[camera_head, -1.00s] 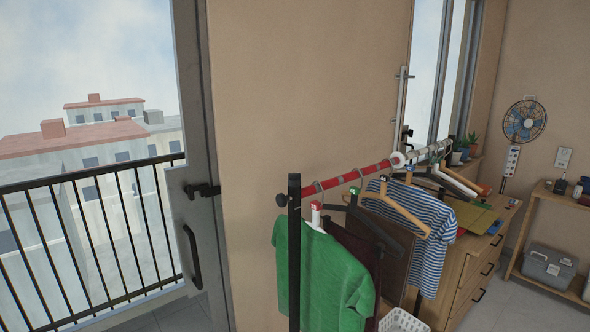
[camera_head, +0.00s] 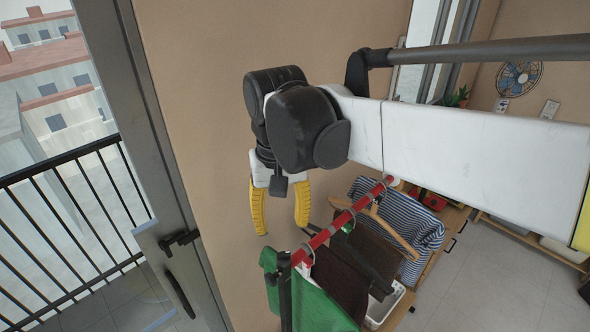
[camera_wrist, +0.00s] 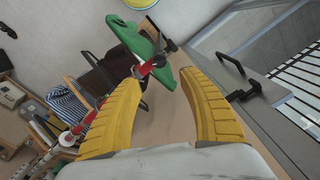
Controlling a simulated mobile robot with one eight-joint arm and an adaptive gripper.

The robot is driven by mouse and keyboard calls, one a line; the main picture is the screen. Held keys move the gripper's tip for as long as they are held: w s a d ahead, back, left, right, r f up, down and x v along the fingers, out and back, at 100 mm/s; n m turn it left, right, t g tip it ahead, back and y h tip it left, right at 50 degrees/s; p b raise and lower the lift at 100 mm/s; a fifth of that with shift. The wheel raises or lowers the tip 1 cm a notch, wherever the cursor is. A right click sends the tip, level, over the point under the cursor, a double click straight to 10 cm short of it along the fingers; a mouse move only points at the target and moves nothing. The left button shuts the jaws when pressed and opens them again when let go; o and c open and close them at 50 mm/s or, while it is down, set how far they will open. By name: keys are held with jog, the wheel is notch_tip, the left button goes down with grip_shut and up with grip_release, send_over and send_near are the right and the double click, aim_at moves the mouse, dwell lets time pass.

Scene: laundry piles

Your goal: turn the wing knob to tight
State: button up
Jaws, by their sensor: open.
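The clothes rack has a red rail (camera_head: 342,222) and a black end post (camera_head: 284,282). My gripper (camera_head: 281,226) is open and empty, its yellow fingers pointing down just above the near end of the rail in the head view. In the wrist view, my gripper (camera_wrist: 162,78) has the rail's end and a small dark part (camera_wrist: 171,46) beyond the gap between its fingertips. That dark part may be the wing knob or the post top; I cannot tell which. The knob's setting is not readable. A green shirt (camera_head: 318,304) hangs by the post.
Brown garments (camera_head: 345,275) and a striped shirt (camera_head: 395,222) hang along the rail. A glass door frame with a black handle (camera_head: 180,294) stands to the left, before the balcony railing (camera_head: 75,222). The beige wall (camera_head: 195,60) is behind the gripper.

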aim_at(283, 253)
notch_tip(283, 253, down, 10)
jog(key=shift+s+d+f, duration=0.1)
jog(key=shift+s+f, duration=0.05)
jog(key=shift+f, duration=0.1)
grip_shut()
